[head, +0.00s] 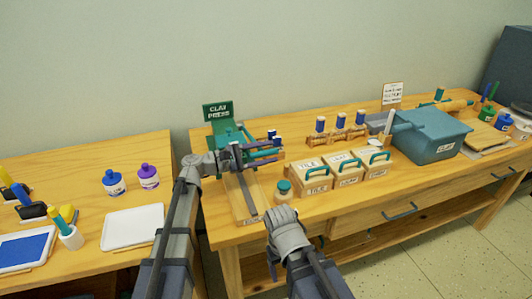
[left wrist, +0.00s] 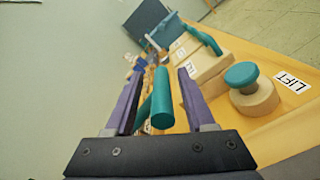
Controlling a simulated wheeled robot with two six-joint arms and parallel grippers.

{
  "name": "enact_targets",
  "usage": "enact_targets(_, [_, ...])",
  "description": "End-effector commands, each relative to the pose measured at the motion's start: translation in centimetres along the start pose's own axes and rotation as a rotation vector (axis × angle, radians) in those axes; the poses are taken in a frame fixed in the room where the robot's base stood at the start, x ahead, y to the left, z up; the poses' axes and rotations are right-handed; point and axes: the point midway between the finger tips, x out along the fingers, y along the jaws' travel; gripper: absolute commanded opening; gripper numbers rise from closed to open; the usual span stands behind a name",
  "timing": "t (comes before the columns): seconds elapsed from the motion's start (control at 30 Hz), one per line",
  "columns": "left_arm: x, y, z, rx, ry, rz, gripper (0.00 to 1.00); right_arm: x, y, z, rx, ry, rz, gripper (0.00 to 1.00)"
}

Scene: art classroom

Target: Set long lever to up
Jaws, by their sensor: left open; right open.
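The clay press (head: 226,132), with teal parts and a green sign, stands at the left end of the long table. My left gripper (head: 272,148) is open in front of the press. In the left wrist view a teal rod-shaped handle (left wrist: 161,100) lies between the two open purple fingers (left wrist: 158,95), seemingly without contact. I take it for the long lever; its base is hidden. A round teal knob (left wrist: 241,75) on a wooden base stands beside a LIFT label; it also shows in the head view (head: 283,186). My right gripper (head: 272,262) is open, low at the table's front edge.
Several wooden boxes with teal handles (head: 347,167) stand right of the knob. A blue-grey bin (head: 433,140) is farther right. Behind them is a wooden rack (head: 337,138) with blue-topped bottles. A left table (head: 85,165) holds paint bottles and trays.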

Motion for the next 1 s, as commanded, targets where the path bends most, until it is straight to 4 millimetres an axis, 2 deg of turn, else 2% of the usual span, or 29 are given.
enact_targets(0.17, [-0.02, 0.0, 0.0, 0.0, 0.0, 0.0, 0.54, 0.0, 0.0, 0.0, 0.0, 0.0, 0.0, 0.74])
enact_targets(0.63, [-0.05, -0.03, 0.0, 0.0, 0.0, -0.001, 0.01, 0.01, 0.0, 0.0, 0.0, 0.0, 0.0, 0.74])
enact_targets(1.0, [-0.06, -0.07, 0.0, 0.0, 0.0, -0.002, 0.0, 0.01, 0.0, 0.0, 0.0, 0.0, 0.0, 0.74])
